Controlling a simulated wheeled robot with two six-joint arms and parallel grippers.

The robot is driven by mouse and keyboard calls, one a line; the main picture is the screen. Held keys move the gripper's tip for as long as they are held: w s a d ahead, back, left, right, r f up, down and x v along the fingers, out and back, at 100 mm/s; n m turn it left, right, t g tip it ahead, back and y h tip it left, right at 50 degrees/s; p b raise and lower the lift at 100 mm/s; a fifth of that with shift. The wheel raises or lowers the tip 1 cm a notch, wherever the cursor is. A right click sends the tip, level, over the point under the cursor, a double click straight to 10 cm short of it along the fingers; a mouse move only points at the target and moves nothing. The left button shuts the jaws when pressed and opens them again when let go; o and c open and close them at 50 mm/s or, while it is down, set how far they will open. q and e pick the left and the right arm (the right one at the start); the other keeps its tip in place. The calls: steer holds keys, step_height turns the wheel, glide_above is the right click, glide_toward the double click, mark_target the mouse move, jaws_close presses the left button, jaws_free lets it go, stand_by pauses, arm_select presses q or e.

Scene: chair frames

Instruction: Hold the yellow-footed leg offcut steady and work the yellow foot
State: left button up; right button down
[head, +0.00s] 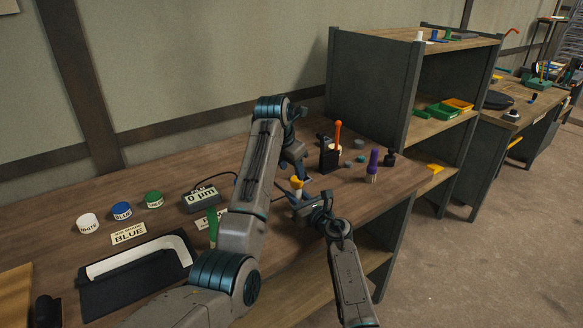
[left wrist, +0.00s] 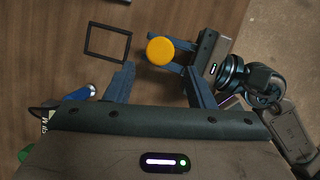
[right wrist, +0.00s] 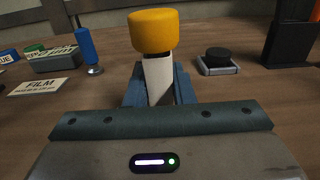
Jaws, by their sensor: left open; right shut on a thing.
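The leg offcut (right wrist: 158,80) is a pale upright post topped by a round yellow foot (right wrist: 153,31). The foot also shows in the head view (head: 296,181) and from above in the left wrist view (left wrist: 162,50). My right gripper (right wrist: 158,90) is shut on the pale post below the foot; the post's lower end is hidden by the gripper. My left gripper (left wrist: 160,85) is open. In the left wrist view its fingers point toward the foot from above, and the foot appears just beyond the gap between their tips. Nothing is held in it.
A black square outline (left wrist: 108,43) lies on the bench. A black holder with an orange-handled tool (head: 337,132) and a purple tool (head: 373,160) are to the right.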

mark_target(296, 181)
arm_select(q)
steer(key=f, duration=0.1)
steer(key=w+f+n, duration=0.1)
steer(key=f, duration=0.1)
steer(key=d+f+n, duration=0.1)
steer(key=shift+w+f, duration=0.15)
steer(key=shift+f, duration=0.1)
steer(key=shift+w+f, duration=0.1)
steer(key=shift+f, duration=0.1)
steer(key=shift+c, duration=0.9)
steer(key=c, duration=0.7)
steer(key=o, duration=0.8)
steer(key=shift+o, duration=0.2)
steer(key=shift+d, duration=0.1)
